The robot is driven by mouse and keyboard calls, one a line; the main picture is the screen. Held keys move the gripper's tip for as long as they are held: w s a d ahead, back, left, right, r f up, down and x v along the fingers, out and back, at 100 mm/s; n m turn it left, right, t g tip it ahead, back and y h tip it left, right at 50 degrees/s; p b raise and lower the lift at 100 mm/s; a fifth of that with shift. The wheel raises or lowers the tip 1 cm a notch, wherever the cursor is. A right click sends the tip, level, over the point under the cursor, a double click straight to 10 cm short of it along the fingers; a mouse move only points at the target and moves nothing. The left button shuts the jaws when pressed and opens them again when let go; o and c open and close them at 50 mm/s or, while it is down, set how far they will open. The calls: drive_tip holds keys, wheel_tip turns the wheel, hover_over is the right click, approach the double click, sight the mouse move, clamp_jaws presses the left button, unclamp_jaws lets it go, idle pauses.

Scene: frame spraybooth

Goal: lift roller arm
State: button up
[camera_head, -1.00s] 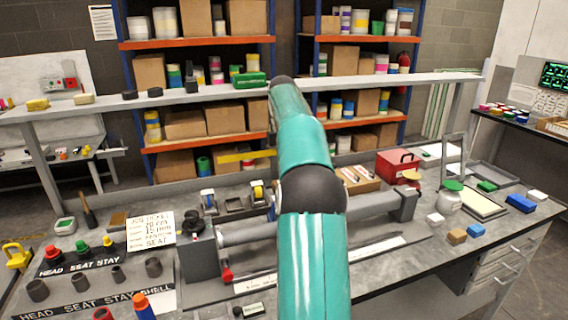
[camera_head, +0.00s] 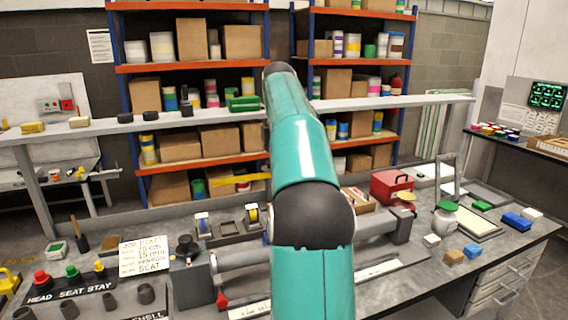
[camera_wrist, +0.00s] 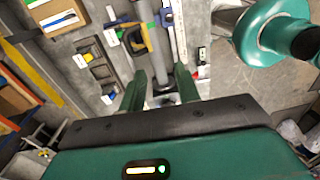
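A long grey roller (camera_head: 376,225) lies across the workbench between a grey end block (camera_head: 192,284) on the left and a smaller block (camera_head: 402,226) on the right. My arm hides its middle. I cannot tell which part is the roller arm. In the wrist view a grey cylindrical bar (camera_wrist: 158,52) runs up the picture between the fingers of my gripper (camera_wrist: 160,70). The two green fingers are apart, with a gap between them. I cannot tell whether they touch the bar. My gripper is hidden behind my arm in the head view.
A raised shelf (camera_head: 350,104) crosses behind the bench. A job ticket (camera_head: 144,255) stands left of the end block. A red box (camera_head: 391,186), a green-lidded jar (camera_head: 446,218) and small blocks (camera_head: 472,251) stand on the right.

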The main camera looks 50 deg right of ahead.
drive_tip(key=s+a+r, duration=0.3)
drive_tip(key=s+a, duration=0.1)
drive_tip(key=a, duration=0.1)
drive_tip(key=shift+s, duration=0.35)
idle(0.3)
drive_tip(key=w+a+f+m+t+h, duration=0.1)
drive_tip(key=a+f+m, duration=0.15)
drive_tip(key=a, duration=0.75)
drive_tip(key=w+a+f+m+t+h, duration=0.1)
drive_tip(key=a+f+m, duration=0.15)
drive_tip(key=a, duration=0.75)
drive_tip(key=s+a+f+m+t, duration=0.2)
drive_tip(key=s+a+f+m, duration=0.1)
drive_tip(key=a+f, duration=0.3)
drive_tip(key=s+a+f+m+t+y, duration=0.1)
drive_tip(key=s+a+f+m+t, duration=0.1)
drive_tip(key=s+a+f, duration=0.4)
drive_tip(key=a+f+m, duration=0.1)
drive_tip(key=a, duration=0.3)
drive_tip(key=shift+a+f+m+y, duration=0.3)
drive_tip(key=shift+a+m, duration=0.05)
drive_tip(key=shift+m, duration=0.05)
drive_tip(key=shift+s+d, duration=0.15)
drive_tip(key=shift+d, duration=0.1)
